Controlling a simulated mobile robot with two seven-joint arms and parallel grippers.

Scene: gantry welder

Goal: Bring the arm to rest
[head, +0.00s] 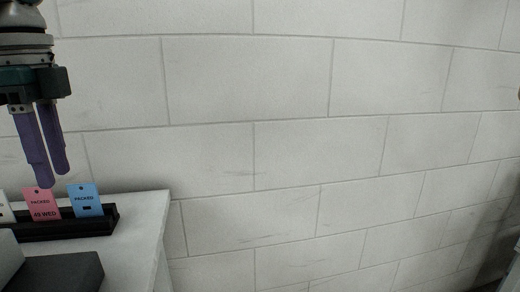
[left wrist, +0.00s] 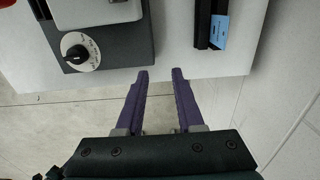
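My left gripper (head: 53,180) hangs pointing down at the left of the head view, above the white table and a little above the tags. Its two purple fingers are apart with nothing between them. My right gripper is not in view.
A black rack (head: 62,228) on the white table (head: 141,225) holds a pink tag (head: 42,204) and a blue tag (head: 85,200). A dark box with a dial (left wrist: 76,52) stands on the table. A block wall (head: 300,150) rises behind; the table ends at its right edge.

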